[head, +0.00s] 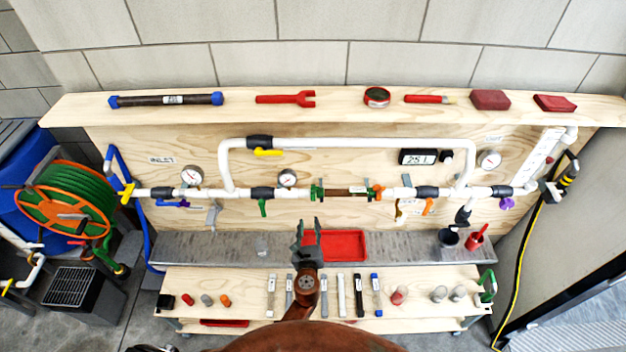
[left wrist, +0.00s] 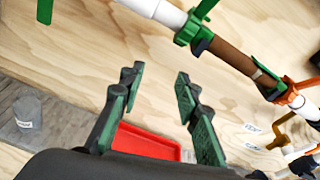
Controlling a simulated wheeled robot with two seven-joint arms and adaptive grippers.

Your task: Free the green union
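The green union (head: 317,192) sits on the white pipe at the left end of a brown filter section (head: 345,192). In the left wrist view the green union (left wrist: 192,30) is at the upper middle, joining white pipe to the brown tube (left wrist: 232,55). An orange union (head: 377,193) is at the filter's right end; it also shows in the left wrist view (left wrist: 290,92). My left gripper (head: 308,225) is below the green union, apart from it. Its green-padded fingers (left wrist: 158,78) are spread with nothing between them. My right gripper is not in view.
A red tray (head: 335,259) lies on the grey shelf behind my left gripper. A green valve handle (head: 263,207) hangs left of the union. A pressure gauge (head: 288,178) stands above the pipe. Several tools lie on the top shelf (head: 340,100). Several small parts lie on the lower bench.

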